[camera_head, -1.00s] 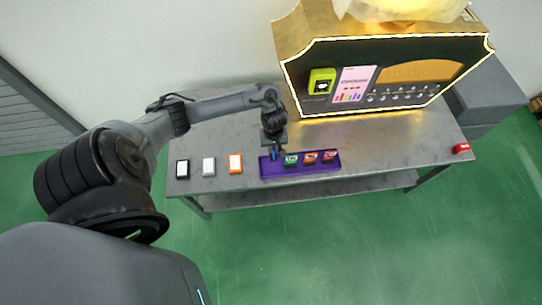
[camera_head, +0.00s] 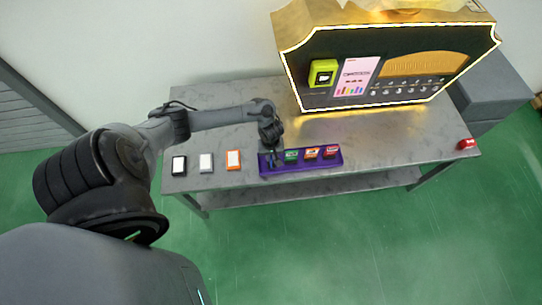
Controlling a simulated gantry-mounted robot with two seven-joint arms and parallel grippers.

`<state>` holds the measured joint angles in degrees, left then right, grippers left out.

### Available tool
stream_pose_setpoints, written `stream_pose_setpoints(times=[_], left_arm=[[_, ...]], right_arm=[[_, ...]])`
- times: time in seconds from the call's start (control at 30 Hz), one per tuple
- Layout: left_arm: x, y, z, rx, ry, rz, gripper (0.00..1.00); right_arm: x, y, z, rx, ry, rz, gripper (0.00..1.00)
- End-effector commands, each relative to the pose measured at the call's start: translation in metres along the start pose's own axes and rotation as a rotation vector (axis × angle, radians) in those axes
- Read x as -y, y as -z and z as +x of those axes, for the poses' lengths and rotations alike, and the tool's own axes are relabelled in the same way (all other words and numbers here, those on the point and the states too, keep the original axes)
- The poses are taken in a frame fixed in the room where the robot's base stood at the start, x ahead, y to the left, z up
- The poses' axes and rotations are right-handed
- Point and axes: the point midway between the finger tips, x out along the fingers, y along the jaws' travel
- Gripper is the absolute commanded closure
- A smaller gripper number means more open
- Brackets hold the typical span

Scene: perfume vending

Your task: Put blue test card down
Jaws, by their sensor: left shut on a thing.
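My left gripper (camera_head: 272,160) points down over the left end of the purple tray (camera_head: 300,170). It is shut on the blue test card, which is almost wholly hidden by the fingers. From this height I cannot tell whether the card touches the tray floor. Beside the gripper, a green card (camera_head: 291,156), an orange card (camera_head: 311,153) and a red card (camera_head: 331,152) stand in a row in the tray. My right gripper is not in view.
A lit vending machine (camera_head: 390,70) stands behind. A small red object (camera_head: 466,144) lies at the right edge.

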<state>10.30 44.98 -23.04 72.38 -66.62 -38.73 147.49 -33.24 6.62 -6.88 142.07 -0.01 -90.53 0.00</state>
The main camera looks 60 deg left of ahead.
Motion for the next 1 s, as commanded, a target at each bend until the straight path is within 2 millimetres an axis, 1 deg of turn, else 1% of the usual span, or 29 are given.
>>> stream_pose_setpoints(times=[0.33,0.37,0.5,0.53,0.87,1.0], left_arm=[[-0.001,0.000,0.001,0.000,-0.001,0.000,1.00],[-0.001,0.000,0.002,0.000,-0.002,-0.001,0.86],[-0.001,0.000,0.002,-0.001,-0.002,0.000,0.65],[-0.001,0.000,0.002,-0.001,-0.002,0.000,0.62],[-0.001,0.001,0.000,-0.001,-0.001,0.001,0.62],[-0.001,0.001,-0.014,-0.002,-0.002,-0.001,0.62]], right_arm=[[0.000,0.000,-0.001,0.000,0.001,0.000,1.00],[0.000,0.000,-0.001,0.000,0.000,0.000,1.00],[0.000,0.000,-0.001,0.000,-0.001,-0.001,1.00],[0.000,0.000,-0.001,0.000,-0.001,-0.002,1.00],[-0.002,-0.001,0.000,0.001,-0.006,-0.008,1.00],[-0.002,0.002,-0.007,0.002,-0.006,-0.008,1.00]])
